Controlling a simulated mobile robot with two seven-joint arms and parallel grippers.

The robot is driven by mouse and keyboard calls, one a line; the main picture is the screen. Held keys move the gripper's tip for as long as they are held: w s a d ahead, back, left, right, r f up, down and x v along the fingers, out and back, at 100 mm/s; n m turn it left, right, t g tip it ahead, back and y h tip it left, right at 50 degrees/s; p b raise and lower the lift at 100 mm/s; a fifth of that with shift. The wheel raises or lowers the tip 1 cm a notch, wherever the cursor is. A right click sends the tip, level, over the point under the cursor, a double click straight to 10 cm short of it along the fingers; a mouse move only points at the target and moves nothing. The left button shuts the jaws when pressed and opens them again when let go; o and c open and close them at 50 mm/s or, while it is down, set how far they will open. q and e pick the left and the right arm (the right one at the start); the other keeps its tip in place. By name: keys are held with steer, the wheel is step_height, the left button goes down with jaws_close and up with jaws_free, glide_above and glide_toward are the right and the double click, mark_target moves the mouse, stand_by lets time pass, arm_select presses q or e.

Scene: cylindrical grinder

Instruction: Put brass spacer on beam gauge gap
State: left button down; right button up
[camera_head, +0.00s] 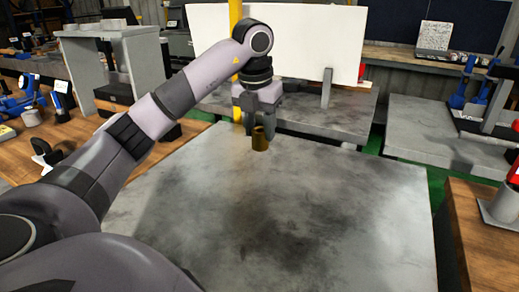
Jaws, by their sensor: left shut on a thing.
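The brass spacer (259,140) is a small dark-gold cylinder. My left gripper (259,127) is shut on it and points down. The gripper holds it roughly upright over the far part of the bare grey metal table; I cannot tell how high above the top it is. A grey bridge-shaped frame (108,34) with a flat beam across uprights stands at the upper left; it may be the beam gauge, but I cannot tell, and no gap is clearly seen. My right gripper is not in view.
The grey table (310,215) is clear. A white panel (290,40) and a yellow post (236,20) stand behind it. A wooden bench (30,145) with blue tools is at left. A red-topped thing (508,195) stands on a wooden bench at right.

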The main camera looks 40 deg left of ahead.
arm_select(q)
steer(key=shift+r+p, duration=0.95)
steer(key=shift+r, duration=1.8)
